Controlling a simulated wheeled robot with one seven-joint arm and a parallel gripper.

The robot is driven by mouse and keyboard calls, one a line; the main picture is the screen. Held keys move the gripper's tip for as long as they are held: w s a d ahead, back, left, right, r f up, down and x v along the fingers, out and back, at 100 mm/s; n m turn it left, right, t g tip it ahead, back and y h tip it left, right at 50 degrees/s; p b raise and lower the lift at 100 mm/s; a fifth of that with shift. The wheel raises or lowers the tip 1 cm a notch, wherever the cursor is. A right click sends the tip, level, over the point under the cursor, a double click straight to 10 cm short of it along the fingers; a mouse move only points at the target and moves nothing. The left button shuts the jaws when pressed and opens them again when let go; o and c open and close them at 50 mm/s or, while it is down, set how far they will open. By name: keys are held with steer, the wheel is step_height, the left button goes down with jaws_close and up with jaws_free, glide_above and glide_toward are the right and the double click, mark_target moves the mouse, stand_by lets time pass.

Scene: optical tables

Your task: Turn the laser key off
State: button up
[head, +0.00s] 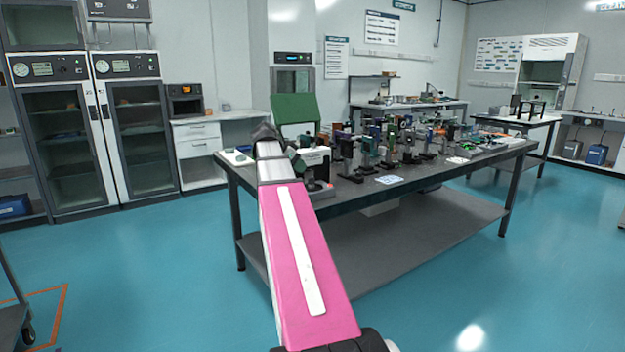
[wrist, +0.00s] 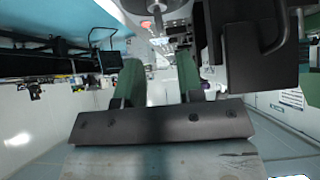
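My gripper (wrist: 159,62) shows in the wrist view as two green fingers standing apart, with an empty gap between them. In the head view my arm reaches over the near left end of the optical table (head: 235,164), and the gripper is small there, beside a white and black box (head: 316,157). I cannot tell whether this box is the laser's key unit. A grey metal round part (wrist: 157,7) shows beyond the fingertips at the top of the wrist view, apart from them. The laser key itself is not clearly visible in either view, so its position cannot be read.
A dark block (wrist: 258,45) fills the upper right of the wrist view, close to the fingers. A green panel (head: 293,108) stands behind my gripper. Several optical mounts (head: 367,150) crowd the table to the right. Open floor (head: 130,270) lies left of the table.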

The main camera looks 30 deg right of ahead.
mark_target(311, 178)
steer(key=x, duration=0.8)
steer(key=shift+d+f, duration=0.2)
jaws_close()
